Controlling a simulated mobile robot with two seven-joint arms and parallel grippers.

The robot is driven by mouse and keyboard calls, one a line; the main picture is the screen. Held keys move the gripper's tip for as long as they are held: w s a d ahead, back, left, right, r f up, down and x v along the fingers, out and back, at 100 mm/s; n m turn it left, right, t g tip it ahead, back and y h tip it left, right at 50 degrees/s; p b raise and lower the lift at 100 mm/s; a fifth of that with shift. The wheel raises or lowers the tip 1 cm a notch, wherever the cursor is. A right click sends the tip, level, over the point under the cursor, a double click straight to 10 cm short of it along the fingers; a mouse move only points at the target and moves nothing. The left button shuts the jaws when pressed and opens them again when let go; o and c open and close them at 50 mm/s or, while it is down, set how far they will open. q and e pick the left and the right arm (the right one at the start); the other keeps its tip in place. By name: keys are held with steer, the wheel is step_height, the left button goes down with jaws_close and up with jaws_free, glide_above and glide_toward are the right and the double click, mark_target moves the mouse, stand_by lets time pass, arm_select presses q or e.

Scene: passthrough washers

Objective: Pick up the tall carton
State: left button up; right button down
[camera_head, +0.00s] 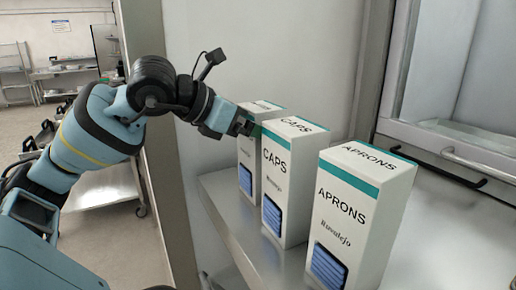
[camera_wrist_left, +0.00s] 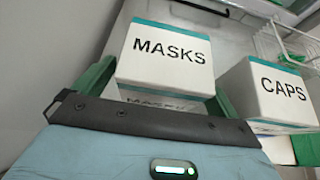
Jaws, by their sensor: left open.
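Three white cartons with teal top edges stand in a row in the head view. The farthest carton (camera_head: 246,182) is labelled MASKS in the wrist view (camera_wrist_left: 165,52). The CAPS carton (camera_head: 286,190) stands in the middle and also shows in the wrist view (camera_wrist_left: 278,92). The APRONS carton (camera_head: 352,215) is nearest. My left gripper (camera_head: 247,126) is at the top of the MASKS carton. In the left wrist view its green fingers are open, one on each side of that carton; contact cannot be told. My right gripper is out of view.
The cartons stand on a steel ledge (camera_head: 226,218) beside a pale wall. A door-frame post (camera_head: 165,190) is to the left of the ledge, under my left arm. A cabinet with a dark handle (camera_head: 440,165) is at right. A wire rack (camera_wrist_left: 290,42) shows in the wrist view.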

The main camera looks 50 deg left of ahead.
arm_select(q)
steer(key=shift+w+d+f, duration=0.25)
steer(key=shift+w+f, duration=0.2)
steer(key=shift+w, duration=0.1)
steer(key=shift+w, duration=0.1)
steer(key=c, duration=1.2)
steer(key=shift+r, duration=0.2)
steer(key=shift+c, duration=0.2)
